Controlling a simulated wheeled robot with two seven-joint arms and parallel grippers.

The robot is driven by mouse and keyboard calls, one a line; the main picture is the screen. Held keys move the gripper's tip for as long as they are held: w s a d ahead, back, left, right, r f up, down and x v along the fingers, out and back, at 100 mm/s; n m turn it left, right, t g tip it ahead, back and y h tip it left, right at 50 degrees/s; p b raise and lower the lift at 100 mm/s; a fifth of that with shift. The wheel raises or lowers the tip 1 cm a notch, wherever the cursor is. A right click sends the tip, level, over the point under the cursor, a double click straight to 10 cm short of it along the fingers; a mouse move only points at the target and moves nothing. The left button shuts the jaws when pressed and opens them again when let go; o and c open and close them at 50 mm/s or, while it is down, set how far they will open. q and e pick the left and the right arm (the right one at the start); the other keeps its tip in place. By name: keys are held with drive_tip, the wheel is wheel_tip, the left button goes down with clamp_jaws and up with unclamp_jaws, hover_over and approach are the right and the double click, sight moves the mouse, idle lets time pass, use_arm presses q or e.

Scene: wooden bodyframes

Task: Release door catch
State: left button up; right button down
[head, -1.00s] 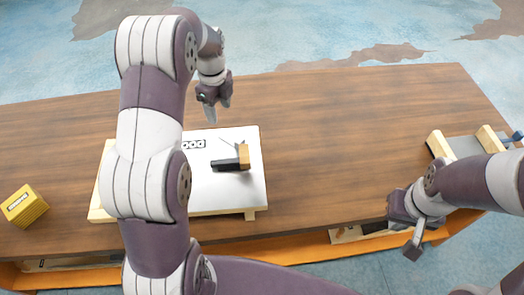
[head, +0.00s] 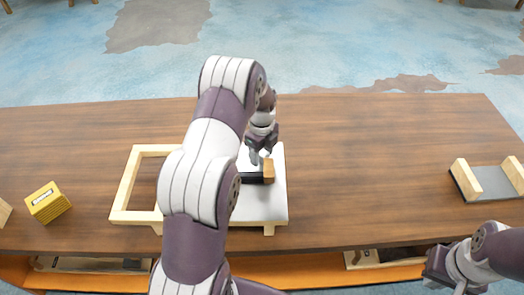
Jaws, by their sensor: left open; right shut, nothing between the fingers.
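The door board has a white panel (head: 262,206) on the right and an open wooden frame (head: 126,188) on the left. It lies on the table, and my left arm covers its middle. The catch is a black bar (head: 257,179) with a wooden end block (head: 268,171) on the white panel; its left part is hidden. My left gripper (head: 262,159) is open, fingers pointing down, right at the far side of the catch. I cannot tell whether it touches. My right gripper (head: 455,288) is shut and empty at the lower right, partly cut off by the picture edge.
A yellow box (head: 48,202) stands on the table at the left. A grey plate with two wooden rails (head: 490,182) lies at the right. The table (head: 370,150) is clear between board and plate. A shelf (head: 312,272) with items runs below the front edge.

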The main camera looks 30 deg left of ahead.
use_arm(q)
drive_tip(key=shift+w, duration=0.1)
clamp_jaws()
idle(0.5)
